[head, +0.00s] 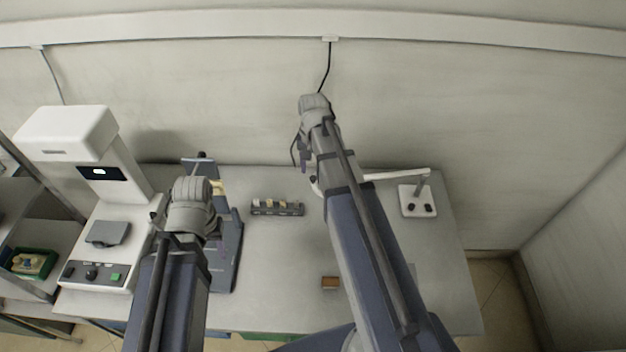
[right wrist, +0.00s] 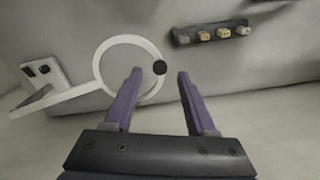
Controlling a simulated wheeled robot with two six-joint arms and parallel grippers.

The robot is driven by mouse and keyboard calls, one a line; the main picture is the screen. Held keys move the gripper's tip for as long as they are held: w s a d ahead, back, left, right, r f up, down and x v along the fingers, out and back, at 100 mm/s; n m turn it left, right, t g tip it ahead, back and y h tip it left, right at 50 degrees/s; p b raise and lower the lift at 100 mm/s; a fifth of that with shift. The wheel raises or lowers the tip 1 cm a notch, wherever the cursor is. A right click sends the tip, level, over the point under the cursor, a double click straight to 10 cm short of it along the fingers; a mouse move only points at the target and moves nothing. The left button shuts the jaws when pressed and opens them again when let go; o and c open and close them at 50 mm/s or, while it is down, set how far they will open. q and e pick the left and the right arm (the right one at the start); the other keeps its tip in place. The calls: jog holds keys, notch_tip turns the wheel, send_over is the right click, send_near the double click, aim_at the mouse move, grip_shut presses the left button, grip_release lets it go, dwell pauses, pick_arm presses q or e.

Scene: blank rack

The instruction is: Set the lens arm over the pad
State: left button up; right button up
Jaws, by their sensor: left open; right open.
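The white lens arm (head: 395,175) stands at the right of the table on a white base (head: 418,203) with two dark knobs. I cannot clearly make out the pad; the right arm covers part of the table.
A white machine (head: 66,132) stands at the left, with a blue-grey stand (head: 228,262) beside it. A dark rack (head: 277,208) of small blocks sits at the middle back.

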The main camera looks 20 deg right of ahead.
notch_tip(320, 180, down, 3)
jog(key=shift+r+b, duration=0.15)
jog(key=shift+b, duration=0.7)
pick_arm(q)
notch_tip(320, 180, down, 3)
jog(key=shift+r, duration=0.2)
pick_arm(e)
grip_shut()
dwell(0.4)
